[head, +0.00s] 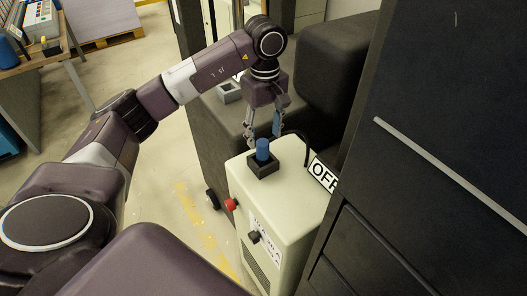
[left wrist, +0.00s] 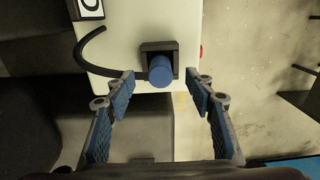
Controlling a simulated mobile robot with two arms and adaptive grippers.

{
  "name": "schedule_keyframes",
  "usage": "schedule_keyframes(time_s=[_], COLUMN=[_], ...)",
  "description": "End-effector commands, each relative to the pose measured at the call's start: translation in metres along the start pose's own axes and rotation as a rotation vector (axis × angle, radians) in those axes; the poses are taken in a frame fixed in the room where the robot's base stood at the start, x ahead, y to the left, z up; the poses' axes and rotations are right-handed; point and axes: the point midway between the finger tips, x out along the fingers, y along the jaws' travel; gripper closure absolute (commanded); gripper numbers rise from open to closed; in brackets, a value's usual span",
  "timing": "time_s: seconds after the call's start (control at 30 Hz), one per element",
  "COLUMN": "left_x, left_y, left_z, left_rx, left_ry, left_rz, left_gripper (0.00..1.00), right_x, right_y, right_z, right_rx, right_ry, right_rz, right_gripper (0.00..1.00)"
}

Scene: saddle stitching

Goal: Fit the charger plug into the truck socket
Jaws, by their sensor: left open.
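The charger plug is a blue cylinder (head: 263,149) standing upright in a black square holder (head: 262,168) on top of a cream charger box (head: 240,180). My left gripper (head: 263,134) points down just above the plug, open and empty. In the left wrist view the blue plug (left wrist: 160,70) lies between and just beyond the fingertips, and a black cable curves beside it. The likely truck socket is a grey square block with a dark opening (head: 229,92), on the dark truck body behind the charger, left of my gripper. My right gripper is out of view.
A red button (head: 231,204) and a black switch (head: 254,237) are on the charger's front. A large dark cabinet (head: 440,150) fills the right side. A wooden table (head: 40,55) stands far left. Floor to the left is free.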

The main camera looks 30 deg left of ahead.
Motion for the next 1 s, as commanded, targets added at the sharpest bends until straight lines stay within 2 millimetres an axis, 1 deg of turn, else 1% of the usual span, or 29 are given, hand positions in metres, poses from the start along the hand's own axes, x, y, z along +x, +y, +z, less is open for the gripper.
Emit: schedule_keyframes(time_s=[0.07, 0.2, 0.3, 0.4, 0.5, 0.67, 0.77, 1.0], left_x=[0.005, 0.022, 0.037, 0.047, 0.051, 0.051, 0.051, 0.051], left_y=[-0.001, -0.003, -0.003, -0.003, -0.002, -0.002, -0.002, -0.002], left_z=[-0.001, -0.005, -0.005, -0.005, -0.006, -0.006, -0.006, -0.005], left_rx=[-0.001, -0.003, -0.001, -0.001, -0.001, -0.001, -0.001, -0.002], left_ry=[-0.001, -0.003, -0.004, -0.003, -0.002, -0.002, -0.002, -0.002], left_rz=[-0.002, -0.003, -0.003, 0.000, 0.002, 0.002, 0.002, 0.002], left_gripper=[0.51, 0.51, 0.51, 0.51, 0.51, 0.51, 0.60, 0.86], right_x=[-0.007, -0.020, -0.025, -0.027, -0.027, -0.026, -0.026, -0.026], right_y=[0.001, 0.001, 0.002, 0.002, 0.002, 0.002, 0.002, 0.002], right_z=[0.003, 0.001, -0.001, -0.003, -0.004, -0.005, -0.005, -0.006], right_rx=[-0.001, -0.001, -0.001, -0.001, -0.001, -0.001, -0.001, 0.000], right_ry=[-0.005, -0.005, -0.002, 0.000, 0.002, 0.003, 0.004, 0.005], right_rz=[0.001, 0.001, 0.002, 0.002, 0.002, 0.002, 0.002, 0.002], right_gripper=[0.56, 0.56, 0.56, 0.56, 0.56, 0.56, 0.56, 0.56])
